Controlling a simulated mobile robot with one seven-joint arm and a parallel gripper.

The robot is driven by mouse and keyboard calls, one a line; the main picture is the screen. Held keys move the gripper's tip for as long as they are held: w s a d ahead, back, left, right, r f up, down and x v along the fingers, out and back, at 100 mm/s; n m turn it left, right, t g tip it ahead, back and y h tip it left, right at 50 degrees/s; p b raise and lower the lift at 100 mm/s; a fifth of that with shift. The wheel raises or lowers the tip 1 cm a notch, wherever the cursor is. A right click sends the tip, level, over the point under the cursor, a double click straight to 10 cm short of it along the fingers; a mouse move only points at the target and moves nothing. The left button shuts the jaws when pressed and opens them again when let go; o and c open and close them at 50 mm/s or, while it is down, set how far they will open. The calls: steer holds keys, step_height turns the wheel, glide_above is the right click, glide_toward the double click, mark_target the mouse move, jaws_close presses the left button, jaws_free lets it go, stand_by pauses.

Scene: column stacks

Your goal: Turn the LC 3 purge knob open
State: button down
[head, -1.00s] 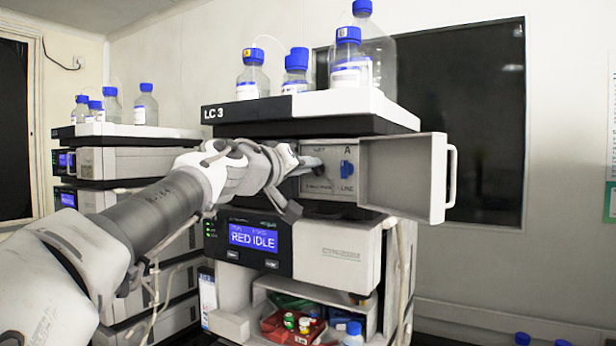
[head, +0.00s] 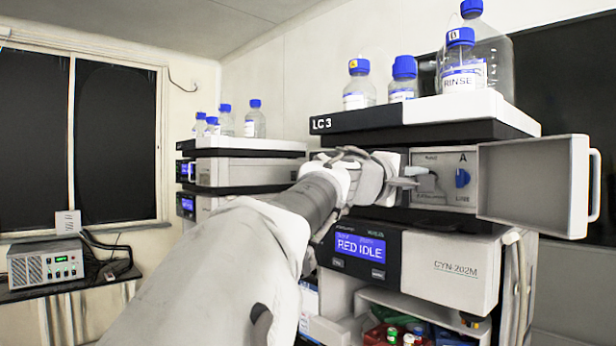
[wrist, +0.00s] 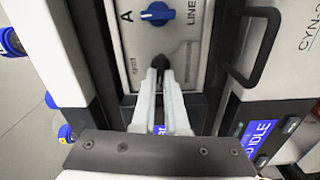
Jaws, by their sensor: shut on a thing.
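The LC 3 stack (head: 322,124) has its compartment door (head: 525,185) swung open to the right. Behind it is a light panel (head: 436,199) with a blue selector knob (head: 462,178), marked A and LINE; it also shows in the wrist view (wrist: 157,14). A dark knob (wrist: 158,66) on the same panel, apparently the purge knob, sits between the tips of my gripper (wrist: 160,78). My gripper (head: 411,180) reaches in from the left and is shut on this knob. The fingers hide part of it, and its exact angle is unclear.
The door's handle (head: 594,185) sticks out at the right. Bottles, one a RINSE bottle (head: 462,72), stand on top. The display (head: 360,246) below reads RED IDLE. Another stack (head: 240,175) stands behind left, and a grey box (head: 45,262) sits on a side table.

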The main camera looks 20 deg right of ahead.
steer(key=shift+n, duration=0.6)
steer(key=c, duration=0.9)
jaws_free()
steer(key=shift+c, duration=0.2)
steer(key=shift+a, duration=0.1)
